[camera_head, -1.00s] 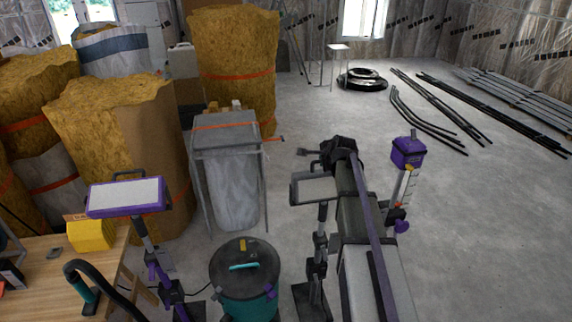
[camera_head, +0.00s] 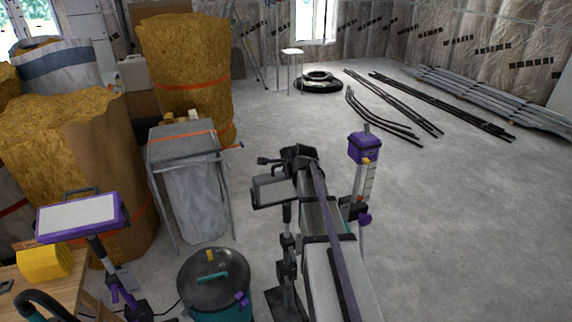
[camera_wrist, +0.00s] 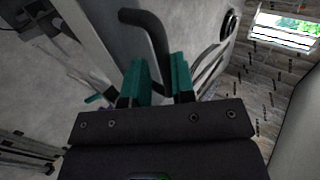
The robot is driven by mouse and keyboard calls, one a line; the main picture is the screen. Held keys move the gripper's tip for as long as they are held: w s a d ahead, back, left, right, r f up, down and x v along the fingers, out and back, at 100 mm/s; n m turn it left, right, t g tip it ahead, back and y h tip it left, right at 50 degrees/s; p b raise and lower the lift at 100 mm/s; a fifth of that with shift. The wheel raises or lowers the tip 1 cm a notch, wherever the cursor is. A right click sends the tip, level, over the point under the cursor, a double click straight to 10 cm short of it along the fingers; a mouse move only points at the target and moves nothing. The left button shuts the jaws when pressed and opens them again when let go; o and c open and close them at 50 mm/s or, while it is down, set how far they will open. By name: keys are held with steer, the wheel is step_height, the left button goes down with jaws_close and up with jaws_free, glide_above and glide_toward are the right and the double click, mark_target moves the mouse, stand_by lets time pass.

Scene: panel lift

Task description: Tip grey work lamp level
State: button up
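The grey work lamp (camera_head: 275,192) stands on a dark stand in the lower middle of the head view, its pale panel tilted towards the camera. In the wrist view its dark curved handle (camera_wrist: 155,35) runs down between the teal fingers of my gripper (camera_wrist: 160,78).
A purple work lamp (camera_head: 80,217) stands at left, by a wooden bench (camera_head: 62,290). A teal-based drum (camera_head: 214,275) is at the bottom centre-left. A wire-framed waste bag (camera_head: 192,190) stands behind. A purple-topped post (camera_head: 364,150) is close right of my arm.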

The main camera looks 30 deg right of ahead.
steer(key=o, duration=0.4)
steer(key=p+v, duration=0.7)
steer(key=v, duration=0.3)
steer(key=shift+s+r, duration=0.25)
steer(key=shift+s, duration=0.05)
